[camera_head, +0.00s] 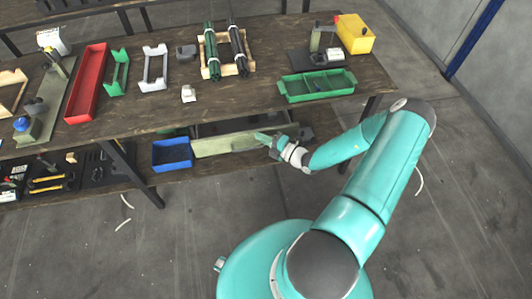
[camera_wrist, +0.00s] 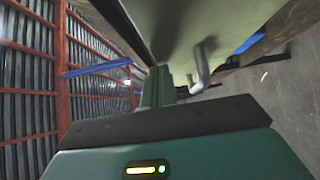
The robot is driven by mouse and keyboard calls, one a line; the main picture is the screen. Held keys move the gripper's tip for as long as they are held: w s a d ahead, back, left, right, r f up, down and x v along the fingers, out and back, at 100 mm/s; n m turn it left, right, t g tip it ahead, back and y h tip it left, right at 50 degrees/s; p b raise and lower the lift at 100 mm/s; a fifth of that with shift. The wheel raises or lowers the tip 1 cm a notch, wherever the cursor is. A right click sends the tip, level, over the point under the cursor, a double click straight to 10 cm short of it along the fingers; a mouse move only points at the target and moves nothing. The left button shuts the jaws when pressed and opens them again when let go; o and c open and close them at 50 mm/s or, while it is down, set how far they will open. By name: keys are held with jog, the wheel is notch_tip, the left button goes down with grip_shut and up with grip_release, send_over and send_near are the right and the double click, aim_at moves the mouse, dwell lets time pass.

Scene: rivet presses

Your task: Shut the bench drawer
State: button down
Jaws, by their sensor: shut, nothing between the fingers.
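The bench drawer (camera_head: 225,146) is pale green and hangs under the right part of the wooden bench. It stands pulled out, with its dark inside showing behind the front panel. In the wrist view the drawer's pale green face (camera_wrist: 235,25) fills the upper right, with a grey bent handle (camera_wrist: 201,66) on it. My gripper (camera_head: 262,137) is shut and empty at the right end of the drawer front. In the wrist view its green fingers (camera_wrist: 156,88) lie beside the handle, close to the drawer face. I cannot tell whether they touch it.
A blue bin (camera_head: 172,156) stands left of the drawer, on the lower shelf. The bench top (camera_head: 270,113) holds a red tray (camera_head: 87,84), a green divided tray (camera_head: 316,86) and a yellow box (camera_head: 355,34). A bench leg (camera_head: 132,175) stands left. The floor in front is mostly clear.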

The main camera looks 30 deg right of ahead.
jog(key=w, duration=0.2)
jog(key=w+d, duration=0.1)
jog(key=w, duration=0.1)
jog(key=w+d, duration=0.1)
jog(key=shift+w, duration=0.4)
jog(key=shift+w+r, duration=0.1)
jog(key=shift+w, duration=0.15)
jog(key=shift+w, duration=0.1)
